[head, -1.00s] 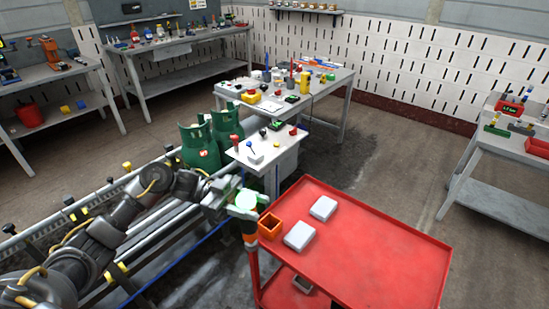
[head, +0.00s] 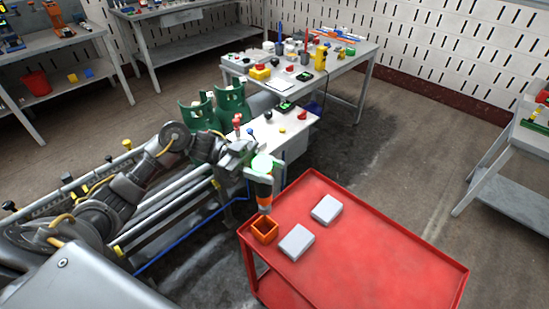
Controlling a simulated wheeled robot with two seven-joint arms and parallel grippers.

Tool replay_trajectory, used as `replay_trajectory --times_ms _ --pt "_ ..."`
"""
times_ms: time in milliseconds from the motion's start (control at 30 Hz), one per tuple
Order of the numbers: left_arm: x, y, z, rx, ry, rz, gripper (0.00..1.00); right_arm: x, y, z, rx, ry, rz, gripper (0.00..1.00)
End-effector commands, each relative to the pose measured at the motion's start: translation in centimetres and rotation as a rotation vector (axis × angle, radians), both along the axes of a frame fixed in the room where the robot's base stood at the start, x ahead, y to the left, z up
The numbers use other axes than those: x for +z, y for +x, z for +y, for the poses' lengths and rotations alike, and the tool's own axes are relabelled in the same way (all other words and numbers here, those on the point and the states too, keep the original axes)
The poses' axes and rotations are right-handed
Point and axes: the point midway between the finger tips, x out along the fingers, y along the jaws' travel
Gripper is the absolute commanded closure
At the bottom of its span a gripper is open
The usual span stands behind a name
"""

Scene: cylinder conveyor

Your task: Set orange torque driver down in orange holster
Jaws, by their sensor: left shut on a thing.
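The orange holster (head: 264,232) is an open square box at the near left corner of the red cart top (head: 390,262). My left gripper (head: 262,176) is shut on the orange torque driver (head: 265,193), which has an orange and dark body and hangs upright. The driver's lower end is close above the holster's opening; I cannot tell whether it has entered. A bright green-white glow covers part of the gripper. My right gripper is not in view.
Two pale grey boxes (head: 297,242) (head: 327,209) lie on the cart just right of the holster. Green gas cylinders (head: 231,103) stand on the conveyor behind my left arm. A small white table (head: 285,135) stands beyond. The cart's right side is clear.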

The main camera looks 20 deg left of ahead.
Motion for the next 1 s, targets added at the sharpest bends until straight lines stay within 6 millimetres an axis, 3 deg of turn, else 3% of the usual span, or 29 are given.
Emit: replay_trajectory --times_ms 567,1000 --pt "0.5 0.1 0.2 0.000 0.003 0.007 1.00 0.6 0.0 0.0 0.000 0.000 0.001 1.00" --pt "-3.8 0.0 0.2 0.000 0.001 0.007 1.00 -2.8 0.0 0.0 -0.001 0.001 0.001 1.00"
